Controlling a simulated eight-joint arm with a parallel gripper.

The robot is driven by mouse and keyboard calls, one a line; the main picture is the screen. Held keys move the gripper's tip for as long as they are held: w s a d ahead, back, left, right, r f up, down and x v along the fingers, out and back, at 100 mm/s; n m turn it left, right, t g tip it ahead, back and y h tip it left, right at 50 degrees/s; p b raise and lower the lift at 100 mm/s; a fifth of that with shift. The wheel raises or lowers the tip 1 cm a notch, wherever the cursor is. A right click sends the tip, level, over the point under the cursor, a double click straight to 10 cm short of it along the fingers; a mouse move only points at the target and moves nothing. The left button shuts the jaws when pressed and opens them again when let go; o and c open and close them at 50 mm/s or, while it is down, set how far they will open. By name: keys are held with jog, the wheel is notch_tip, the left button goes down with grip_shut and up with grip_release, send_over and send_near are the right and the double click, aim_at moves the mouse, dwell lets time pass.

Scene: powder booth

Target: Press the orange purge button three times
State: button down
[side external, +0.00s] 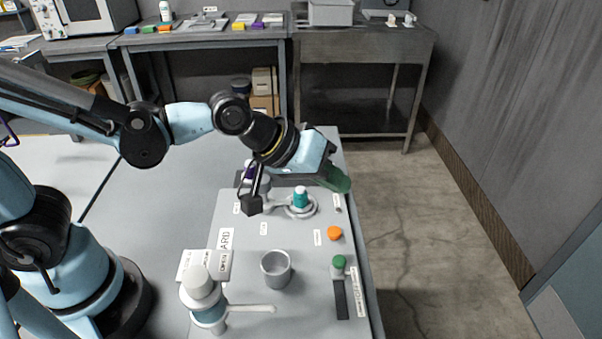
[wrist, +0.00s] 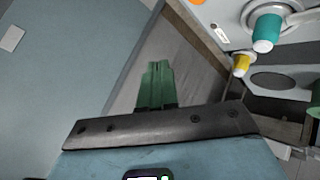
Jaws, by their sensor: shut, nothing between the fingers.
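The orange purge button (side external: 334,233) is a round cap on the grey panel, near its right edge. In the wrist view only a sliver of an orange cap (wrist: 197,2) shows at the top edge. My gripper (side external: 342,182) has green fingers and is beyond the button, near the panel's far right part, apart from the button. In the wrist view the gripper (wrist: 157,66) has its fingers together with nothing between them, and grey floor shows behind them.
A teal knob (side external: 301,197) on a round base stands left of the fingers. A green knob (side external: 339,262) with a dark slot, a grey cup (side external: 276,269) and a white-topped device (side external: 201,290) are nearer the camera. The wrist view shows a yellow knob (wrist: 242,63). Open floor lies right of the panel.

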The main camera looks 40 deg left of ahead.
aim_at(328, 231)
jog(key=shift+f, duration=3.9)
jog(key=shift+f, duration=0.15)
jog(key=shift+f, duration=0.3)
jog(key=shift+f, duration=0.4)
jog(key=shift+r, duration=0.85)
jog(key=shift+r, duration=0.1)
jog(key=shift+r, duration=2.4)
